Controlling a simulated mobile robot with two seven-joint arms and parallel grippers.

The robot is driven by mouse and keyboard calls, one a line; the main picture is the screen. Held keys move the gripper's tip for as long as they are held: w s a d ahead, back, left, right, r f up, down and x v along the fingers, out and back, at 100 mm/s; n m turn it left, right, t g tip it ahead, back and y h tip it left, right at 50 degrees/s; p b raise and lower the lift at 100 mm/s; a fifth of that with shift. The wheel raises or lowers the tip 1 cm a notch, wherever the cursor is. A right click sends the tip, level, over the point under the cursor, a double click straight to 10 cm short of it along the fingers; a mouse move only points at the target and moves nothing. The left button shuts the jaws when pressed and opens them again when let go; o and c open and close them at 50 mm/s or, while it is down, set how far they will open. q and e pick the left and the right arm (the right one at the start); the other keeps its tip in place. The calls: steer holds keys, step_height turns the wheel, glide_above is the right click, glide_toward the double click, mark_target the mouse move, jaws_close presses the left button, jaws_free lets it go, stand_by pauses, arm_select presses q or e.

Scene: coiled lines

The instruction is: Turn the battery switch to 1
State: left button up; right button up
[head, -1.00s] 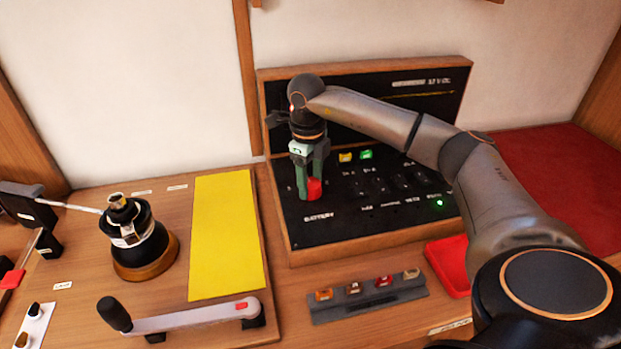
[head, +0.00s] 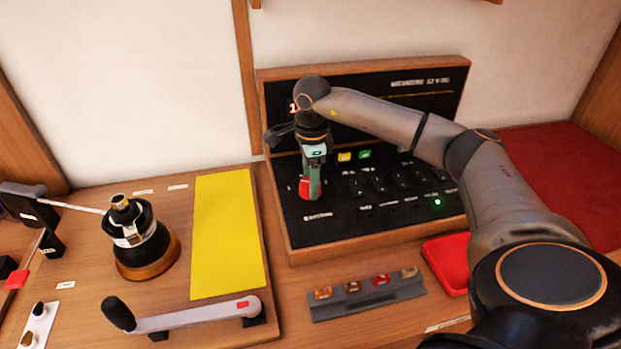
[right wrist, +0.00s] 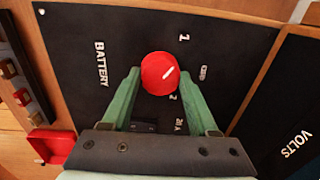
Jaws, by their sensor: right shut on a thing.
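The battery switch is a round red knob (head: 304,188) on the left part of the black panel; it also shows in the right wrist view (right wrist: 155,75). Its white pointer line slants to the upper right, between the printed 1 (right wrist: 184,38) and a small label (right wrist: 203,73). A printed 2 is lower. My right gripper (head: 311,187) points down and is shut on the red knob, with green fingers on either side of it. In the head view the fingers partly cover the knob. My left gripper is not in view.
The wood-framed panel (head: 350,243) has a yellow and a green lit button, several small switches and a green lamp. In front are a grey strip (head: 368,300) with several coloured pieces and a red tray (head: 447,262). A lever (head: 195,317) and a black winch-like drum (head: 143,245) stand left.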

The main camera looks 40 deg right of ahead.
steer(key=shift+n, duration=0.4)
steer(key=o, duration=1.4)
steer(key=shift+r, duration=0.1)
steer(key=r, duration=1.2)
steer(key=shift+s+a+r, duration=0.15)
steer(key=shift+s+r, duration=0.05)
steer(key=shift+s, duration=0.1)
steer(key=shift+s+f, duration=0.1)
